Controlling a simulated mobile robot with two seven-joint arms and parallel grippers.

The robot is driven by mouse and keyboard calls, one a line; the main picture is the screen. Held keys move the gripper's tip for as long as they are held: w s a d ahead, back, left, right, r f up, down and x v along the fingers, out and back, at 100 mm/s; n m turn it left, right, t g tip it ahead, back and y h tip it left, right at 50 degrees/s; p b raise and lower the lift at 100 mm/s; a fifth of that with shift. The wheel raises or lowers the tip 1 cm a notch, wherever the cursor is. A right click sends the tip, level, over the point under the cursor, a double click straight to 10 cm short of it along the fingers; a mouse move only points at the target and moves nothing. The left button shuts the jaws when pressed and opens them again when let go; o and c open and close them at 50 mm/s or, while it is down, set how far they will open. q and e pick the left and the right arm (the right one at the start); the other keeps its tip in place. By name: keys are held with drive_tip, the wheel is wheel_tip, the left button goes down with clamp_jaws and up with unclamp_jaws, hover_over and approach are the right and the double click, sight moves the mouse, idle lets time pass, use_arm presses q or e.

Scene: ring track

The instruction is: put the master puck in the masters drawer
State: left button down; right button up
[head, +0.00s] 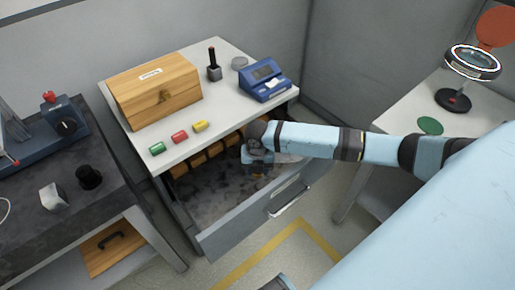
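The open grey drawer (225,232) is pulled out from under the white-topped bench. It has a dark mottled floor and a row of orange-brown wooden pieces (198,160) along its back. My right arm comes in from the right, and its gripper (257,165) points down into the right part of the drawer. Its fingers are small and partly hidden by the wrist, so I cannot tell whether they hold anything. I cannot identify the master puck for certain; a flat grey disc (239,63) lies at the back of the bench top. My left gripper is not visible.
A dark bench (60,215) stands left. A right table (395,120) holds a ring-shaped magnifier (472,63) and green disc (430,126).

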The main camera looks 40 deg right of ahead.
sight(257, 181)
wheel_tip(257, 181, down, 4)
drive_tip(key=shift+f+b, duration=0.1)
drive_tip(key=shift+b, duration=0.2)
drive_tip(key=shift+f, duration=0.1)
drive_tip(key=shift+f, duration=0.2)
drive_tip(key=o, duration=1)
drive_tip(key=shift+r, duration=0.1)
